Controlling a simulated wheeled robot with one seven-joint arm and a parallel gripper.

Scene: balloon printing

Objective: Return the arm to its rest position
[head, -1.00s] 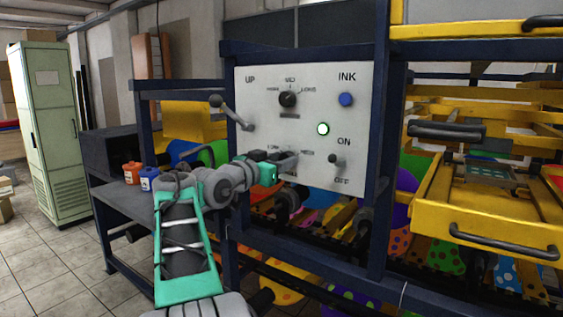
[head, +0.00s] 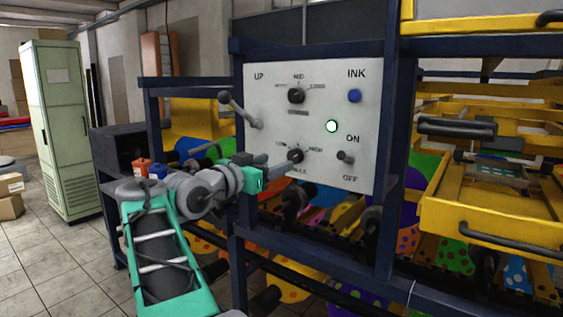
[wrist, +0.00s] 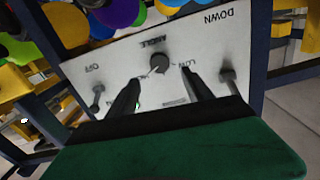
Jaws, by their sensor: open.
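My green and grey arm (head: 160,255) reaches up from the lower left in the head view, bent at the elbow. My gripper (head: 280,163) is in front of the lower part of the white control panel (head: 318,95), near the black LOW–HIGH knob (head: 296,156). In the wrist view my gripper (wrist: 160,78) is open, its two dark fingers pointing at the panel. The knob (wrist: 160,63) shows between and beyond the fingertips, with nothing held. Whether a finger touches the panel or knob cannot be told.
A lever (head: 240,108) sticks out at the panel's left. A dark blue frame (head: 388,140) surrounds the panel. Yellow trays (head: 490,215) stand at right. A dark box (head: 117,150) and small bottles (head: 141,166) are at left. Floor (head: 60,270) at lower left is open.

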